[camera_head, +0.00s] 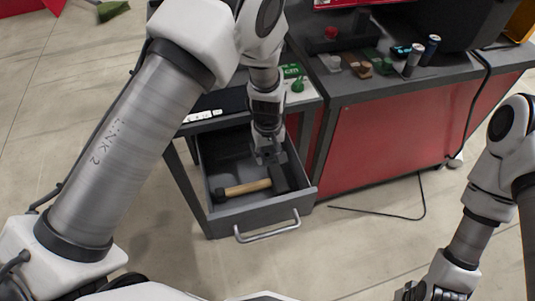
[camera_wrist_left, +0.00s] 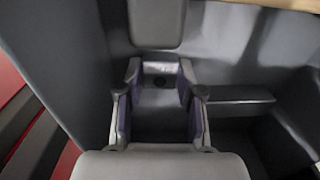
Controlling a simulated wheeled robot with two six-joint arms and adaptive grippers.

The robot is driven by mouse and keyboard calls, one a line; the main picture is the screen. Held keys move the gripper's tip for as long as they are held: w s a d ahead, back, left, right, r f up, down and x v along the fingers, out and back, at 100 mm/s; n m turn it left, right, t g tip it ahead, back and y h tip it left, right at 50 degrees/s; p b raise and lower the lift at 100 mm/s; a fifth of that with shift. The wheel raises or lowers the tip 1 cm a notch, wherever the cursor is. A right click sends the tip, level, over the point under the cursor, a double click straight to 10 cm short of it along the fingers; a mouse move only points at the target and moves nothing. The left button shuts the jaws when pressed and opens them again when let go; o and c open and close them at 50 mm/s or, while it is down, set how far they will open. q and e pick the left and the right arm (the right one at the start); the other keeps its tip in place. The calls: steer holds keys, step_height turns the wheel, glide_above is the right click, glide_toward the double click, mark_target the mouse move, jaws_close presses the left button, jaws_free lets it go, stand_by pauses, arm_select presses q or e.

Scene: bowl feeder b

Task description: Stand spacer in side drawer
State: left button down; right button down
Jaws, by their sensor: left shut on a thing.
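The open side drawer (camera_head: 270,217) is dark grey with a light bar handle at its front. My left gripper (camera_head: 270,158) reaches down into it near its right wall. In the left wrist view its fingers (camera_wrist_left: 160,110), with purple pads, stand apart and are shut on a grey piece (camera_wrist_left: 160,98), which I take for the spacer. A dark round spot shows near it. Its lower end is hidden, so I cannot tell whether it touches the drawer floor. My right gripper (camera_head: 415,291) is at the bottom right, partly cut off; its fingers are unclear.
A hammer with a wooden handle (camera_head: 248,187) lies in the drawer, left of my left gripper. A dark block-like shape (camera_wrist_left: 235,95) is right of the fingers. The worktop (camera_head: 345,86) above holds cans (camera_head: 431,49) and small parts. A black cable lies on the floor.

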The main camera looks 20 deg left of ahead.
mark_target(268, 157)
arm_select(q)
steer(key=c, duration=0.7)
jaws_free()
steer(key=shift+f, duration=0.1)
step_height(268, 157, up, 12)
steer(key=shift+r+p, duration=0.2)
steer(key=shift+p, duration=0.25)
